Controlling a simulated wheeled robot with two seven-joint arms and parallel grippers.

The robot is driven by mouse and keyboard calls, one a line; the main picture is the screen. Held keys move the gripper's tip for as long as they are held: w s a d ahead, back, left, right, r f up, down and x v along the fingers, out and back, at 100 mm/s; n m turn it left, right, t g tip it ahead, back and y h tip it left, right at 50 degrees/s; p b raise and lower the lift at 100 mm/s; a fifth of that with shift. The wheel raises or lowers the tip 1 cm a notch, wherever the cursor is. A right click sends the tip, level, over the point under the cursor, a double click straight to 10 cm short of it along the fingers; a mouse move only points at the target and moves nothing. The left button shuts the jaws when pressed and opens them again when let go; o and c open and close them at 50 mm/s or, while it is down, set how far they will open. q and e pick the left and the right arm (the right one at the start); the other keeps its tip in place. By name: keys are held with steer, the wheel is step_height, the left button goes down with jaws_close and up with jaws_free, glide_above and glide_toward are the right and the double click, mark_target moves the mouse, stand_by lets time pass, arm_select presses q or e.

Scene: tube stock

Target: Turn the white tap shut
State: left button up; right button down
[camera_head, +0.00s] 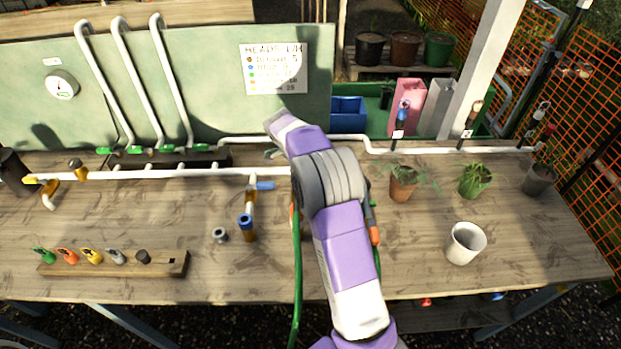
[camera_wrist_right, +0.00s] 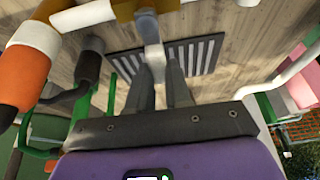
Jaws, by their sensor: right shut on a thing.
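In the right wrist view, the white tap's handle (camera_wrist_right: 149,27) is a pale lever hanging below a brass-coloured fitting (camera_wrist_right: 125,8) on the pipe. The two dark fingers of my right gripper (camera_wrist_right: 162,80) are closed around the lever's lower end. In the head view my purple and white right arm covers this part of the pipe, so the white tap and most of the gripper are hidden. I cannot tell how far the tap is turned. My left gripper is in neither view.
A white pipe (camera_head: 205,173) runs across the bench, with a blue-handled tap (camera_head: 264,186) left of my arm. A green hose (camera_head: 296,270) hangs beside the arm. Potted plants (camera_head: 403,184) and a white cup (camera_head: 465,243) stand right; a wooden rack (camera_head: 100,269) lies front left.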

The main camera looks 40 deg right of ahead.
steer(key=c, duration=1)
jaws_free()
steer(key=shift+c, duration=0.2)
steer(key=p+v, duration=0.1)
steer(key=v, duration=0.6)
steer(key=shift+r+p, duration=0.25)
steer(key=shift+p, duration=0.1)
steer(key=shift+a, duration=0.1)
